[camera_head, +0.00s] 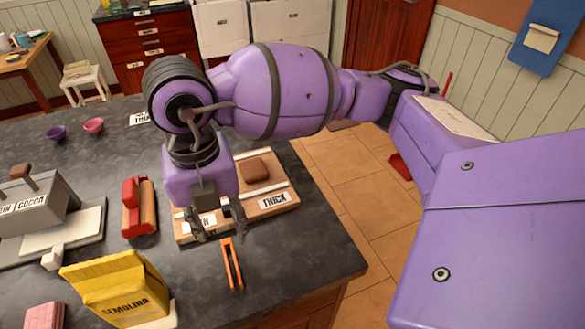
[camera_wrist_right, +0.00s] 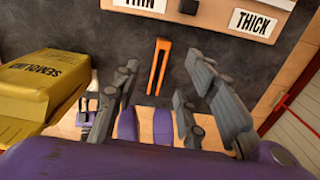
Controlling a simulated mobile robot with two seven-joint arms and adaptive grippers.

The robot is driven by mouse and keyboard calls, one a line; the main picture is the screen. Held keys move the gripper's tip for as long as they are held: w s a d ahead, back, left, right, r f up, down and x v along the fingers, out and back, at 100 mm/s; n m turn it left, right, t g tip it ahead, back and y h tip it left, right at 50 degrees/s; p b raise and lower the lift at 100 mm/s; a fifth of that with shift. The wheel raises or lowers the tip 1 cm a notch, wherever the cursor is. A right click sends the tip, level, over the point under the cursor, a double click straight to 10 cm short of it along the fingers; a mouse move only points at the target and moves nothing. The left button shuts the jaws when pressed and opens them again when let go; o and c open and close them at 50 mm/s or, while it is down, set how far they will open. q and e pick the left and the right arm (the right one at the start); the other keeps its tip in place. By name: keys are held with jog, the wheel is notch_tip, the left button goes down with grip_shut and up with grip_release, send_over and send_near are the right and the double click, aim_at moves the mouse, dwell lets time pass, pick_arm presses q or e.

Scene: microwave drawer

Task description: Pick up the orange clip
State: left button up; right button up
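The orange clip (camera_head: 232,263) lies on the dark countertop (camera_head: 290,255), just in front of a wooden board. It is long and narrow, with two prongs. My right gripper (camera_head: 217,222) is open and empty, pointing down over the front part of the board, a little behind the clip in the head view. In the right wrist view, the clip (camera_wrist_right: 160,66) appears beyond the fingertips, between the lines of the two open fingers (camera_wrist_right: 162,78). No contact shows. My left gripper is not in view.
The wooden board (camera_head: 183,238) with "THICK" and partly covered labels lies under the gripper. A yellow semolina bag (camera_head: 115,290) stands left of the clip. A red and brown object (camera_head: 139,207) lies behind the bag. The counter's right edge is close to the clip.

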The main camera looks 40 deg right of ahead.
aim_at(230, 255)
jog(key=f, duration=0.6)
jog(key=shift+s+d+f, duration=0.1)
jog(key=shift+s+f, duration=0.1)
jog(key=shift+f, duration=0.55)
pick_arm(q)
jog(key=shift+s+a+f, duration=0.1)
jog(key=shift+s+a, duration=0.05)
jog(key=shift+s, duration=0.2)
pick_arm(e)
jog(key=shift+w+r, duration=0.1)
jog(key=c, duration=0.8)
